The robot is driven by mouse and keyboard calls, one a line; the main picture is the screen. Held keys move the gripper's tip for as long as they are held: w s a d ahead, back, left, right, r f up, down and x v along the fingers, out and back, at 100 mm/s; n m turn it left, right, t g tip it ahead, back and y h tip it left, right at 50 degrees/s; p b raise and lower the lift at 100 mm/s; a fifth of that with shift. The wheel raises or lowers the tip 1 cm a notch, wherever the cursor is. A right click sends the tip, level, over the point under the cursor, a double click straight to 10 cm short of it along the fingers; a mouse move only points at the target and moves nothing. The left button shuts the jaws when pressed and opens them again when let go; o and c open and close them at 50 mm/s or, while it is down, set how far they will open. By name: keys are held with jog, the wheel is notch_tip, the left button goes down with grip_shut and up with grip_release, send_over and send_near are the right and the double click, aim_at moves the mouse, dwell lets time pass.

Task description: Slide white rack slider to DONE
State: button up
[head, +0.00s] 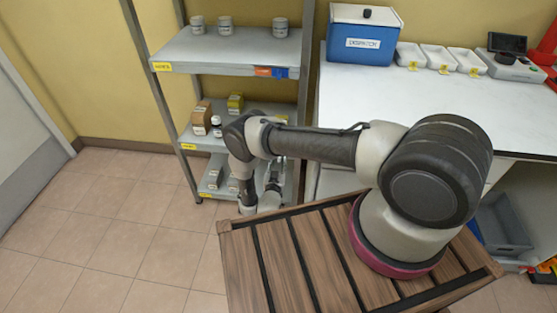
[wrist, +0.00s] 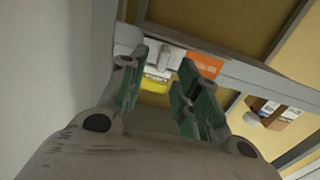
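The rack (head: 225,55) stands against the wall in the head view. Its top shelf edge carries an orange label (head: 263,71) and a blue label (head: 281,72). The wrist view shows an orange label (wrist: 198,62) on a shelf edge, just beyond my fingers. A pale block (wrist: 128,36) sits by that edge at upper left; I cannot tell whether it is the white slider. My gripper (wrist: 162,82) is open, with its green-padded fingers apart and no object clearly held. In the head view, my gripper (head: 272,182) is low at the rack, partly hidden by my arm.
White jars (head: 226,26) stand on top. A table (head: 400,105) with a blue-and-white box (head: 362,35) is at right. The floor at left is clear.

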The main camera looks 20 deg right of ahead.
jog(key=shift+x, duration=1.15)
jog(key=shift+c, duration=0.5)
grip_shut()
jog(key=shift+w+a, duration=0.1)
jog(key=w+a, duration=0.2)
jog(key=a, duration=0.3)
jog(key=shift+a, duration=0.3)
jog(key=shift+w, duration=0.15)
